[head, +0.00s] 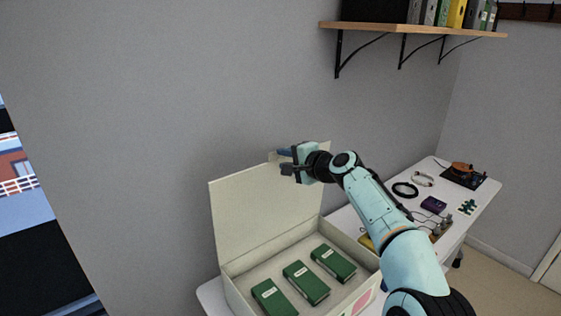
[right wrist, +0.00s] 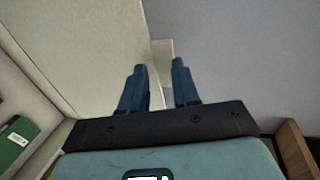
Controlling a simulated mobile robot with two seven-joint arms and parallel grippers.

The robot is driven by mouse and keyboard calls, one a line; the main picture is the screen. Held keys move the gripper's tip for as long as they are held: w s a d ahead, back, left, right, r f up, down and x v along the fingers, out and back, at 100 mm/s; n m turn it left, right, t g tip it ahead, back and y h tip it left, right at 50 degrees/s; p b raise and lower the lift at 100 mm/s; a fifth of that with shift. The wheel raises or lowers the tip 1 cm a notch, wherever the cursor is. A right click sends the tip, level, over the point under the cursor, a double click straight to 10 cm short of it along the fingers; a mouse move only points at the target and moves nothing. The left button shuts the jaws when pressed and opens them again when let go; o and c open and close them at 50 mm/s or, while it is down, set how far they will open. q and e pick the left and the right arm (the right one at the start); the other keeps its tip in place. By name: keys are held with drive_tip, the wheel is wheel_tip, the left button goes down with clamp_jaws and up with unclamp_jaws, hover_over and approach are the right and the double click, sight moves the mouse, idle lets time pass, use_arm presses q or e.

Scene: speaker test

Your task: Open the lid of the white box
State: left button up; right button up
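The white box (head: 230,291) stands on a white table, cream coloured in this light. Its lid (head: 255,210) is raised, standing up at the back edge. Three green boxes with white labels lie inside, one of them in the middle (head: 306,282). My right gripper (head: 281,160) is at the top right corner of the lid. In the right wrist view the blue fingers are apart, with the lid's edge (right wrist: 148,30) between or just behind them. Whether they touch the lid I cannot tell. My left gripper is in neither view.
Right of the box, the white table (head: 484,196) holds a black cable ring (head: 405,190), a purple box (head: 433,204) and an orange-and-black device (head: 462,170). A wall shelf (head: 420,30) with binders is above. Grey wall stands close behind the lid.

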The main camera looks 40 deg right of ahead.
use_arm(q)
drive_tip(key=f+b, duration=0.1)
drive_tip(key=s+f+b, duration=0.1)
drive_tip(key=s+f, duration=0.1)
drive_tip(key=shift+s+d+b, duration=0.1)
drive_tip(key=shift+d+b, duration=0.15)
drive_tip(key=shift+b, duration=0.15)
use_arm(e)
drive_tip(key=d+v, duration=0.1)
drive_tip(key=v, duration=1.4)
drive_tip(key=shift+d+f, duration=0.25)
